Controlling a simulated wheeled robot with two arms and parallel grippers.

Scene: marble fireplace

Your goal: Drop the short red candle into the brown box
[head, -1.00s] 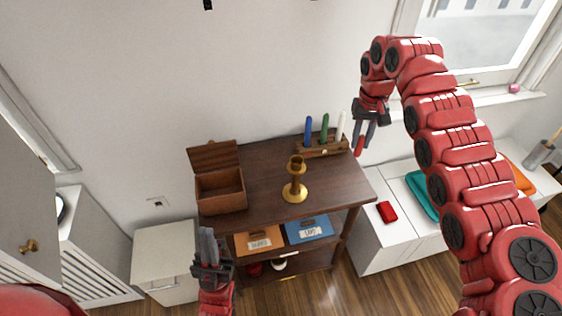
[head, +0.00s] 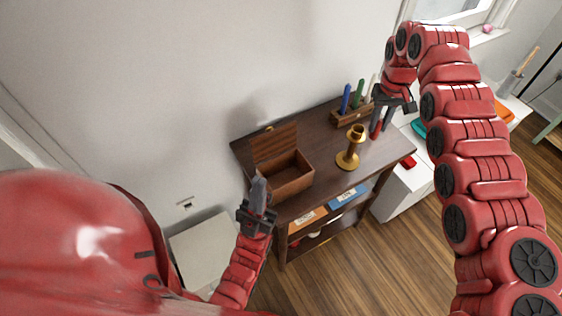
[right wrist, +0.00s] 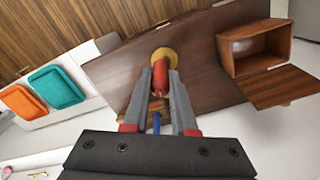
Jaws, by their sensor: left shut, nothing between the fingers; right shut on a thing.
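The short red candle (head: 376,130) is held upright between the fingers of my right gripper (head: 377,122), above the right part of the dark table. It also shows between the fingers in the right wrist view (right wrist: 161,78). The brown box (head: 291,184) stands on the left part of the table with its lid (head: 274,146) raised. In the right wrist view, the box (right wrist: 284,41) is at the upper right, apart from the candle. My left gripper (head: 258,182) is shut and empty, in front of the box's left side in the picture.
A brass candlestick (head: 348,160) stands on the table (head: 322,144) between the box and the right gripper. A wooden holder (head: 346,120) with blue, green and white candles is at the back. A white cabinet (head: 398,197) with a red item (head: 409,162) is to the right.

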